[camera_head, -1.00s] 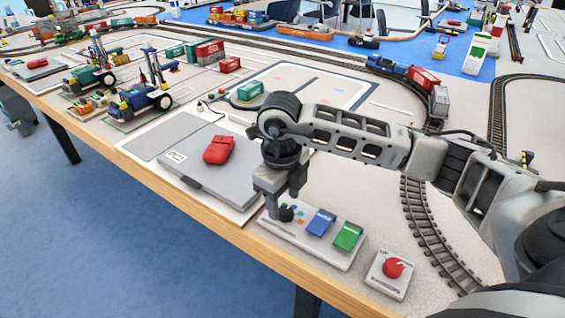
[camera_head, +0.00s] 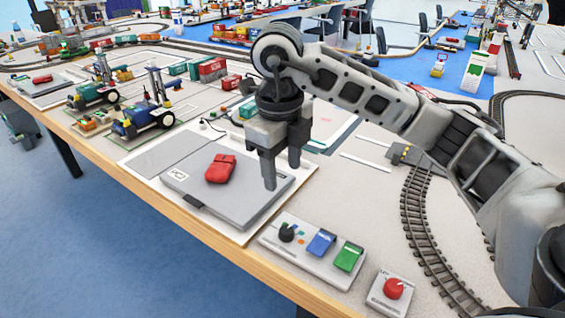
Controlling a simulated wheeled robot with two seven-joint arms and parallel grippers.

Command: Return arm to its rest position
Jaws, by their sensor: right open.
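My right gripper (camera_head: 282,170) hangs above the table at the right edge of the grey laptop-like slab (camera_head: 225,205), with its fingers pointing down, apart and empty. My right arm reaches in from the right side. Below and to the right of the gripper lies a control panel (camera_head: 290,256) with a black knob (camera_head: 287,233), a blue button (camera_head: 321,243) and a green button (camera_head: 348,257). The gripper is clear of the panel. My left gripper does not show clearly.
A red object (camera_head: 220,168) lies on the slab. A box with a red button (camera_head: 393,289) sits near the front edge. Curved train track (camera_head: 428,235) runs at right. Two toy vehicles (camera_head: 141,117) and several containers (camera_head: 205,69) stand at left and back.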

